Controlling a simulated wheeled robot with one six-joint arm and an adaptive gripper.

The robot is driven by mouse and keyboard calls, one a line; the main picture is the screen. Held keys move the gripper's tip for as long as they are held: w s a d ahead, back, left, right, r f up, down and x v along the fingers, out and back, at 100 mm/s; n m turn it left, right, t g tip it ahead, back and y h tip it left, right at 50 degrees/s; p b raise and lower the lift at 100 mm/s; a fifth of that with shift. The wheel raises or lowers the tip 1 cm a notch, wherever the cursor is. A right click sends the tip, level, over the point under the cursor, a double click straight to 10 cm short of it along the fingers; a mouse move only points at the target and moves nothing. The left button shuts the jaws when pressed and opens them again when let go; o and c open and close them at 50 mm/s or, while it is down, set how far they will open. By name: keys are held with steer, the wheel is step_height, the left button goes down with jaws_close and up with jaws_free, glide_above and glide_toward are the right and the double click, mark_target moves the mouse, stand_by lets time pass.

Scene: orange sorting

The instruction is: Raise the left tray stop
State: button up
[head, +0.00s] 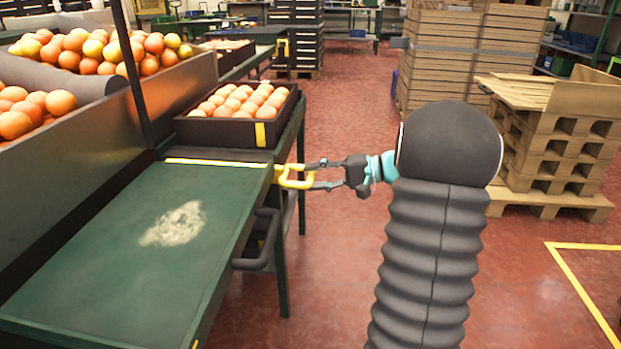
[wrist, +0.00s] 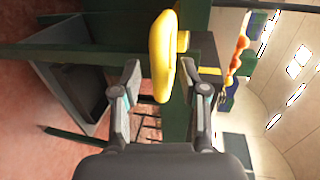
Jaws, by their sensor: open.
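The tray stop shows as a low yellow-edged strip (head: 215,162) across the green table, just in front of a dark tray of oranges. A yellow loop handle (head: 298,184) sticks out from the table's right edge at the end of this strip. My gripper (head: 312,175) is open at the handle, with one finger above it and one below in the head view. In the wrist view the yellow handle (wrist: 161,60) stands between the two spread fingers of my gripper (wrist: 160,80). A gap shows on both sides, so the fingers do not appear closed on it.
The dark tray (head: 262,134) full of oranges sits on the green table (head: 110,235). A dark grey bar handle (head: 262,262) juts from the table's side below. Wooden pallets (head: 545,165) stand at the right. The red floor between is clear.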

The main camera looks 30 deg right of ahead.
steer(key=shift+x, duration=0.8)
steer(key=shift+c, duration=0.2)
jaws_close()
step_height(320, 180, up, 5)
steer(key=shift+r+p, duration=0.1)
steer(key=shift+p, duration=0.95)
steer(key=shift+o, duration=0.2)
jaws_free()
